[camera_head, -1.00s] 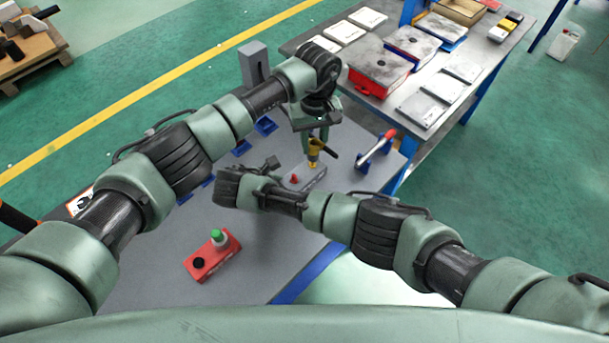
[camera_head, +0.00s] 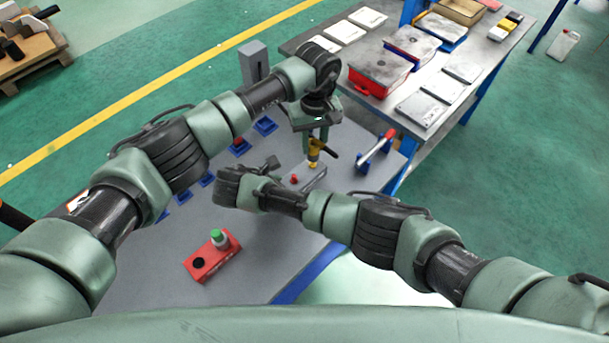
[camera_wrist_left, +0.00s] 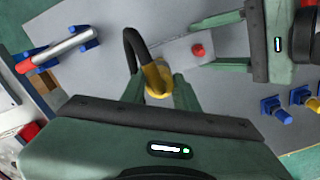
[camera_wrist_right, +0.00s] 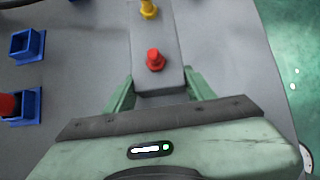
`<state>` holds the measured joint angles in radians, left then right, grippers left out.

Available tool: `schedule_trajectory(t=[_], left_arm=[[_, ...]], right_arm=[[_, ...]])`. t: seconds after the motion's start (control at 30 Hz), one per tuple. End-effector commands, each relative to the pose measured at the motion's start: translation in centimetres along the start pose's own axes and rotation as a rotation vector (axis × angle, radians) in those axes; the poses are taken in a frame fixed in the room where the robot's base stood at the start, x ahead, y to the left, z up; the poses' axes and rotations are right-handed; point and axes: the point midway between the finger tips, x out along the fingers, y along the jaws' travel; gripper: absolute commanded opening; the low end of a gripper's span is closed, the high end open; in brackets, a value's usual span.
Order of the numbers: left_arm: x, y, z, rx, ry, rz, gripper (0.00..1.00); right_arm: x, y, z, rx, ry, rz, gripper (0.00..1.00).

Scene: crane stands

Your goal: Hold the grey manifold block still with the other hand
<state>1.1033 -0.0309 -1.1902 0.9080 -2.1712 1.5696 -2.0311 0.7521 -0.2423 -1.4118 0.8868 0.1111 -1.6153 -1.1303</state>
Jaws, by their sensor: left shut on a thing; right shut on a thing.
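The grey manifold block (camera_head: 318,180) lies on the grey table, with a red cap (camera_head: 294,178) near one end. It also shows in the right wrist view (camera_wrist_right: 152,36) and in the left wrist view (camera_wrist_left: 181,52). My right gripper (camera_wrist_right: 160,92) is shut on the block's red-capped end, one finger on each side. My left gripper (camera_head: 317,148) is above the other end, shut on a yellow fitting (camera_wrist_left: 157,80) with a curved black part. The fitting stands at the block (camera_wrist_right: 148,8); its exact contact is hidden.
A silver cylinder with a red end (camera_head: 376,148) rests on blue supports at right. Blue holders (camera_head: 266,126) line the far left. A grey post (camera_head: 254,62) stands behind.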

Motion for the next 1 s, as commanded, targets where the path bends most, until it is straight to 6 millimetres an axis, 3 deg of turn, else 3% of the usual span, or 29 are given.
schedule_trajectory(t=[1.0], left_arm=[[1.7, 0.0, 0.1, 0.001, -0.001, 0.000, 0.00]], right_arm=[[0.0, 0.0, 0.1, 0.000, -0.001, 0.001, 0.00]])
